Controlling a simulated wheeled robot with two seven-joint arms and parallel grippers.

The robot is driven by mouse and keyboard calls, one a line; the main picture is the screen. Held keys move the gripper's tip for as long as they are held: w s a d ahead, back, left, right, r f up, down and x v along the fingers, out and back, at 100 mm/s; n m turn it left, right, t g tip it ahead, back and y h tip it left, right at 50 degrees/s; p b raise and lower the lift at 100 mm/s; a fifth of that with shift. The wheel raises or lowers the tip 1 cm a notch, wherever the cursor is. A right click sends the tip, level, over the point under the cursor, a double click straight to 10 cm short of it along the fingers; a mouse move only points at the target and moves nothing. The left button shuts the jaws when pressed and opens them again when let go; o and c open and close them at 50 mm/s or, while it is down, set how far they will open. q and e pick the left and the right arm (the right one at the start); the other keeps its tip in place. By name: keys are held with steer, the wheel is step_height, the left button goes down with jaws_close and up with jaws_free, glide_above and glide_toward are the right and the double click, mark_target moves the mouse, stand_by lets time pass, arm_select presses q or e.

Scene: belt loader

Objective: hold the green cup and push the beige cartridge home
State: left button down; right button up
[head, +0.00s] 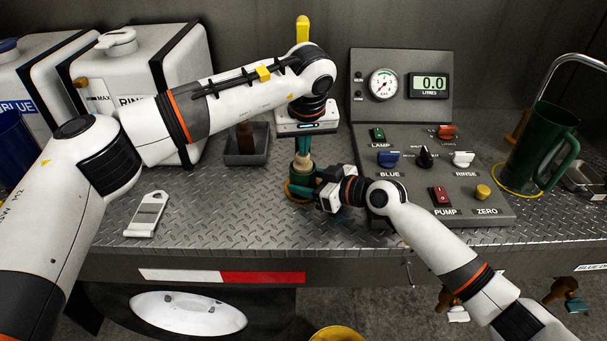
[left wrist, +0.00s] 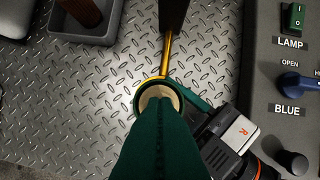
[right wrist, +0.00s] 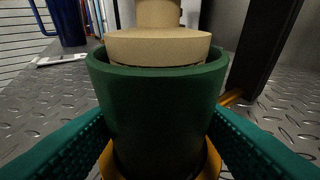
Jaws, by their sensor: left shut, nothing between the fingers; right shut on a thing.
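The green cup (head: 300,184) stands upright on the metal deck, with a yellow ring (right wrist: 207,165) around its lower part. My right gripper (head: 312,191) is shut on the cup; its green fingers flank the cup in the right wrist view (right wrist: 155,140). The beige cartridge (head: 302,161) sits in the cup's mouth. In the right wrist view its wide collar (right wrist: 158,46) stands above the rim, with a narrower part on top. My left gripper (head: 303,148) is shut and empty, pointing down over the cartridge. I cannot tell whether its tips touch. In the left wrist view its fingers partly cover the cup (left wrist: 143,90).
A control panel (head: 500,207) with switches stands to the right. A grey tray (head: 246,160) with a brown object is left of the cup. A white-grey tool (head: 147,214) lies on the deck's left. A green jug (head: 541,150) stands far right. The front deck is clear.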

arm_select(q)
steer(key=shift+r, duration=1.55)
steer(key=v, duration=1.1)
steer(key=shift+s+r, duration=0.2)
steer(key=shift+r, duration=0.05)
arm_select(e)
steer(key=o, duration=0.8)
steer(key=shift+o, duration=0.2)
steer(key=v, duration=1.2)
steer(key=shift+s, duration=0.1)
